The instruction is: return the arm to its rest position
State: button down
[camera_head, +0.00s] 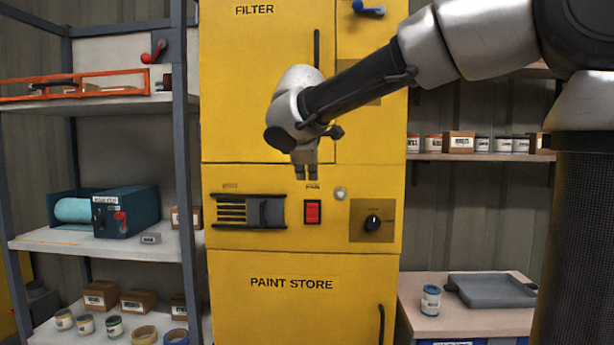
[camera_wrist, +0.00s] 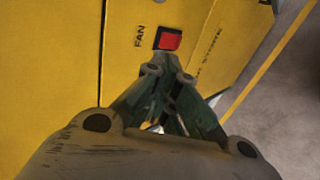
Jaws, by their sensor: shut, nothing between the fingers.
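My gripper (camera_head: 306,172) hangs fingers-down in front of the yellow cabinet, a little above the red rocker switch (camera_head: 312,211). My arm reaches in from the upper right of the head view. In the wrist view my gripper (camera_wrist: 172,122) has its fingers drawn together with nothing held between them. The red switch (camera_wrist: 168,39) shows just beyond the fingers there, beside the label FAN. A gap between fingertips and switch cannot be judged exactly.
The yellow cabinet (camera_head: 230,290) has a sliding vent (camera_head: 248,211), a black knob (camera_head: 373,222) and door handles. A loaded shelf unit (camera_head: 150,240) stands left. A bench (camera_head: 460,318) with a grey tray (camera_head: 493,290) and a can (camera_head: 430,300) stands right.

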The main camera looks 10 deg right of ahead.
jog(key=s+d+f+m+g, duration=0.1)
jog(key=s+f+m+g, duration=0.1)
jog(key=s+f, duration=0.3)
jog(key=s+d+f+m+g+y, duration=0.1)
jog(key=s+d+f+m, duration=0.3)
jog(key=s, duration=0.4)
jog(key=s+d+f+m+g+y, duration=0.1)
jog(key=s+d+f+m, duration=0.3)
jog(key=s+d, duration=0.3)
jog(key=s+d+f+m+g+y, duration=0.1)
jog(key=s+d+f+m, duration=0.3)
jog(key=s, duration=0.6)
jog(key=shift+d+f, duration=0.2)
jog(key=shift+d, duration=0.45)
jog(key=shift+s, duration=0.1)
